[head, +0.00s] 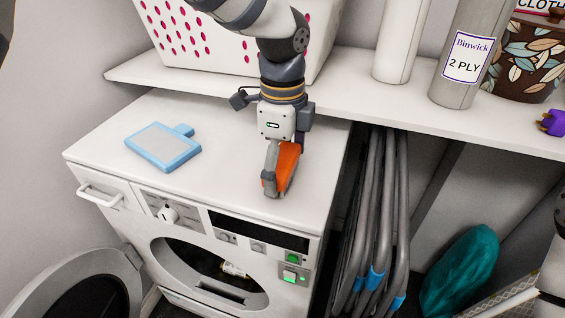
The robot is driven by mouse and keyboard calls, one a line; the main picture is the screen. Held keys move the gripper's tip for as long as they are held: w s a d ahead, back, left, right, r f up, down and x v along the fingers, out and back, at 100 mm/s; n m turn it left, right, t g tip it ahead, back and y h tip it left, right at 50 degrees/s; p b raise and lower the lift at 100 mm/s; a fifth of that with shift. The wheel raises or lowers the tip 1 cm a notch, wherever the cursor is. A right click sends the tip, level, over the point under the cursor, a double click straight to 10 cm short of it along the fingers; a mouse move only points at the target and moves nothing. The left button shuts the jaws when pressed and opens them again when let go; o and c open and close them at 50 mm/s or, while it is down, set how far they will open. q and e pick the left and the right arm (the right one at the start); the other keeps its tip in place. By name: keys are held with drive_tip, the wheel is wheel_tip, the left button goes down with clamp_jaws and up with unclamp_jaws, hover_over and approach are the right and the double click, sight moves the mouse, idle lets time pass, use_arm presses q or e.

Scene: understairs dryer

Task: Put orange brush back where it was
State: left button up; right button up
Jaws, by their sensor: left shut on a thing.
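An orange brush (288,166) is at the front right part of the white dryer's top (224,133). My left gripper (272,188) comes down from above and is shut on the brush. The gripper's fingers hide part of the brush. I cannot tell whether the brush touches the dryer top or hangs just above it. My right gripper is not in view.
A blue-rimmed flat object (163,147) lies left on the dryer top. The dryer door (87,287) hangs open. A shelf (344,88) behind holds a white basket (180,35), a grey canister (468,60) and a leaf-patterned container (528,65). Folded grey tubes (378,215) stand right of the dryer.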

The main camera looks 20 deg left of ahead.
sight(282, 159)
use_arm(q)
drive_tip(key=shift+f, duration=0.15)
drive_tip(key=o, duration=0.9)
drive_tip(key=shift+o, duration=0.2)
wheel_tip(282, 159, up, 12)
